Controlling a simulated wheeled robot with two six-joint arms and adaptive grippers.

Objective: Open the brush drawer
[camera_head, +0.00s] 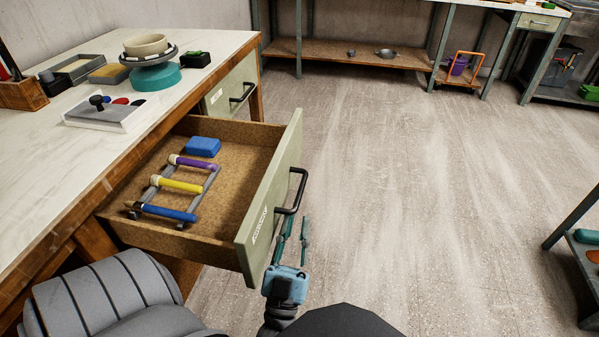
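The brush drawer (222,232) is pulled far out from the table on the left. Its green-grey front panel (262,215) carries a black bar handle (296,190). Inside lie brushes with purple, yellow and blue handles (180,184) on a grey rack, and a blue block (203,146). My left gripper (298,222) is just below the handle, in front of the panel. Its two teal fingers are apart with a gap between them, and nothing shows held. Whether a finger touches the handle's lower end I cannot tell. My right gripper is not in view.
The worktable (215,45) holds a bowl on a teal-based turntable (152,75), trays and a white tool box (110,112). A second, closed drawer (232,92) sits farther along. The floor (400,180) to the right is clear. A shelf rack (585,255) stands at the right edge.

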